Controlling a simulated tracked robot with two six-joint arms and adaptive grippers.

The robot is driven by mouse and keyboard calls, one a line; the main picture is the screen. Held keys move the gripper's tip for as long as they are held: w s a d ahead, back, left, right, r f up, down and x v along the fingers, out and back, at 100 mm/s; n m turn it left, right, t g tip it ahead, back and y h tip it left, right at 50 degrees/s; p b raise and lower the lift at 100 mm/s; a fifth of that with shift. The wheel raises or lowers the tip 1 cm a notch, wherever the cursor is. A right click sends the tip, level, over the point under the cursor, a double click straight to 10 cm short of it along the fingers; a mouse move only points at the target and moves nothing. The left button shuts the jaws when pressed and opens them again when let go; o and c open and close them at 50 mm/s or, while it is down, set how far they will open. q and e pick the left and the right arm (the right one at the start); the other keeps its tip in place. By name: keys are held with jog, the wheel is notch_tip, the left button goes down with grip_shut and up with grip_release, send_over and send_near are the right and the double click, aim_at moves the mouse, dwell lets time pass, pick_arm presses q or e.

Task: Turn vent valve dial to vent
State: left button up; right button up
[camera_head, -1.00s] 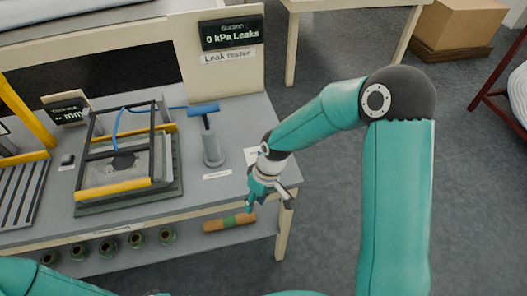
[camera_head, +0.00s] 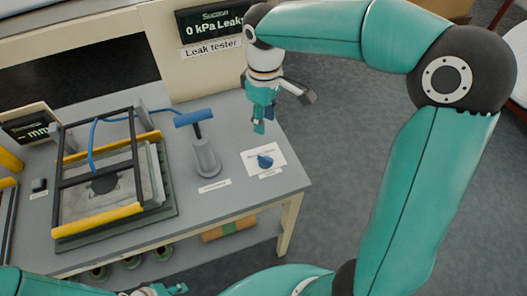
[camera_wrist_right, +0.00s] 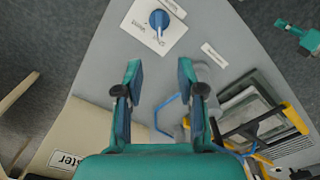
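The vent valve dial (camera_head: 264,161) is a blue knob on a white square plate (camera_head: 278,155) near the right end of the grey bench. In the right wrist view the blue dial (camera_wrist_right: 159,19) shows at the top, with "Vent" lettering beside it on the plate. My right gripper (camera_head: 262,120) hangs above the bench, behind the dial and apart from it. In the right wrist view its two fingers (camera_wrist_right: 159,70) are spread with nothing between them. My left gripper (camera_head: 162,290) shows only partly at the bottom edge; its finger opening is unclear.
A hand pump (camera_head: 204,155) with a blue handle stands left of the dial. Further left is a black-framed fixture (camera_head: 110,190) with yellow bars and a blue hose. The leak tester panel (camera_head: 205,50) rises behind.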

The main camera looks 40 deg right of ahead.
aim_at(265, 157)
notch_tip(265, 157, down, 15)
jog(key=shift+s+d+f+p, duration=0.1)
jog(key=shift+d+f+p, duration=0.05)
jog(key=shift+p, duration=0.2)
grip_shut()
